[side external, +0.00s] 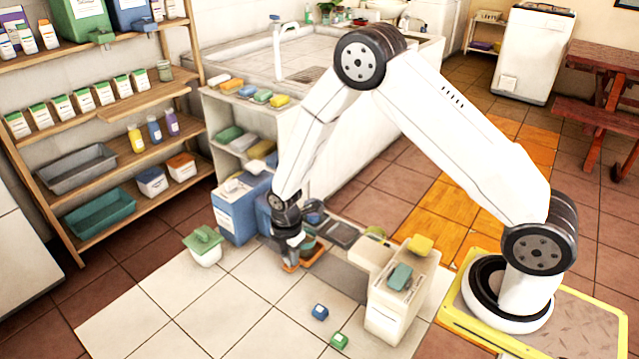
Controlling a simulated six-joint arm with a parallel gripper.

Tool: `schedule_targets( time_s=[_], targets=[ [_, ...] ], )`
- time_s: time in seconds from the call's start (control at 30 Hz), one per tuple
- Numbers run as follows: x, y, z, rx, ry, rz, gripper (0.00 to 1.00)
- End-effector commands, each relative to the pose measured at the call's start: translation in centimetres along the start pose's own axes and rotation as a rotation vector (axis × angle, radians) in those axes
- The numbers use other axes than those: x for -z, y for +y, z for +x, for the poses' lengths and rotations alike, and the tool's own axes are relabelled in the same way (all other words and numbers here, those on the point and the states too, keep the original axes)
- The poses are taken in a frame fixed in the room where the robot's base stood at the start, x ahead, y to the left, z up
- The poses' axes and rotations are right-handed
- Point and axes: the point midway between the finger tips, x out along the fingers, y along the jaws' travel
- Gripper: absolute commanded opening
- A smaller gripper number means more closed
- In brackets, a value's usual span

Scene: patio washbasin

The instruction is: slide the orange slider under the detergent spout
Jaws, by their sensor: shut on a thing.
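The orange slider (317,253) is low on the floor-level work area, left of centre, and partly hidden by my gripper. My gripper (290,264) points down and is shut on the orange slider at its near left end. A green-grey round thing seems to sit on the slider, partly hidden behind the gripper. A blue detergent container (236,214) with a pale top stands just left of the gripper. The spout is not clearly visible; my wrist covers that area, so I cannot tell how the slider lines up with it.
A white pot with a green lid (204,246) stands left of the gripper. A cream box (396,300) with green and yellow blocks stands to the right. Pale tiles at front left are clear.

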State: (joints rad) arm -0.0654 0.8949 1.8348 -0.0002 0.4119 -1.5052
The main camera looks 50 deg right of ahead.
Motion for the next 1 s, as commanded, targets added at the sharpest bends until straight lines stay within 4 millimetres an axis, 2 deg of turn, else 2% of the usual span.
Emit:
schedule_targets(
  time_s=[0.83, 1.0],
  targets=[
    [0.00, 0.04, -0.04, 0.000, 0.000, 0.000, 0.00],
    [0.00, 0.65, 0.00, -0.001, 0.000, 0.000, 0.00]
  ],
)
